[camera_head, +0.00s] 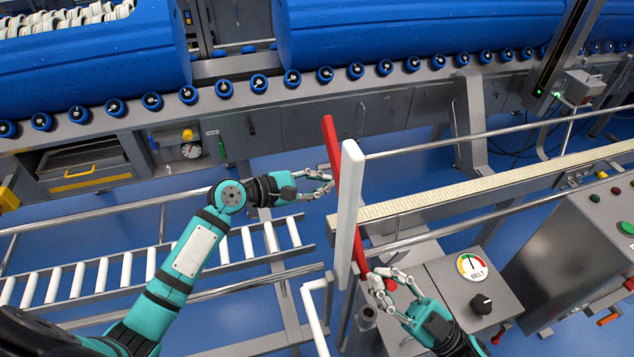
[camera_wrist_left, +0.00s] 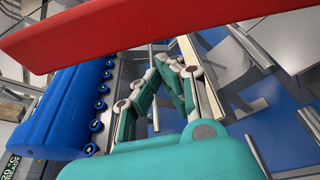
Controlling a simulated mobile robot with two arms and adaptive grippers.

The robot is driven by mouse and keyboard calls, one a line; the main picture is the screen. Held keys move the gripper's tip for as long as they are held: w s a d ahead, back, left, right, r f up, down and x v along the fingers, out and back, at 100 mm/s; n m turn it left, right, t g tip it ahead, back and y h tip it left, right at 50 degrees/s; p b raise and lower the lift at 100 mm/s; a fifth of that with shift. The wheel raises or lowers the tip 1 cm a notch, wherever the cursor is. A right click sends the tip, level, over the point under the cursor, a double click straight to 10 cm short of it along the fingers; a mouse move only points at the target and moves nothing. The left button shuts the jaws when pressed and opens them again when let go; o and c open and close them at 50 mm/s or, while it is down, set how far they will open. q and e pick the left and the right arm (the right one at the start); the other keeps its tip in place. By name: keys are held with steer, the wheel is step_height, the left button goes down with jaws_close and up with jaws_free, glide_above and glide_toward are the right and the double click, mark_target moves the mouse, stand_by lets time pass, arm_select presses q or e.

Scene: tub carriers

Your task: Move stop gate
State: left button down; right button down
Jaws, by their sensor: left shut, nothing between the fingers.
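A long red bar (camera_head: 333,150) slants from upper left to lower right at the end of the belt, partly hidden behind a white upright bar (camera_head: 349,200). I cannot tell which is the stop gate. My left gripper (camera_head: 331,182) is shut and empty, its fingertips just left of the red bar. In the left wrist view the red bar (camera_wrist_left: 150,30) crosses the top, close to the camera, and the fingertips (camera_wrist_left: 167,62) meet below it in the picture. My right gripper (camera_head: 374,274) is beside the red bar's lower end; whether it touches the bar or is closed is unclear.
A pale belt conveyor (camera_head: 480,190) with metal rails runs right; a roller track (camera_head: 150,265) runs left. A belt dial box (camera_head: 472,275) and control panel (camera_head: 590,245) stand at right. Blue tubs (camera_head: 400,35) sit on a roller line behind. A white bent rail (camera_head: 315,310) is at the front.

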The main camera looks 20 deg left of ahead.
steer(key=shift+w+d+f, duration=0.15)
steer(key=shift+w+d, duration=0.05)
arm_select(q)
steer(key=shift+s+d+r, duration=0.2)
steer(key=shift+s+r, duration=0.05)
steer(key=shift+r, duration=0.2)
steer(key=shift+s+d+r, duration=0.2)
steer(key=shift+r, duration=0.25)
steer(key=shift+m, duration=0.3)
arm_select(e)
steer(key=c, duration=2)
jaws_free()
steer(key=o, duration=0.5)
steer(key=shift+d, duration=0.1)
steer(key=shift+c, duration=0.2)
steer(key=shift+w+d+t, duration=0.1)
steer(key=shift+d+t, duration=0.05)
steer(key=shift+t, duration=0.25)
arm_select(q)
steer(key=shift+w+d, duration=0.35)
steer(key=shift+a, duration=0.15)
arm_select(e)
steer(key=shift+w+a, duration=0.1)
steer(key=shift+a, duration=0.15)
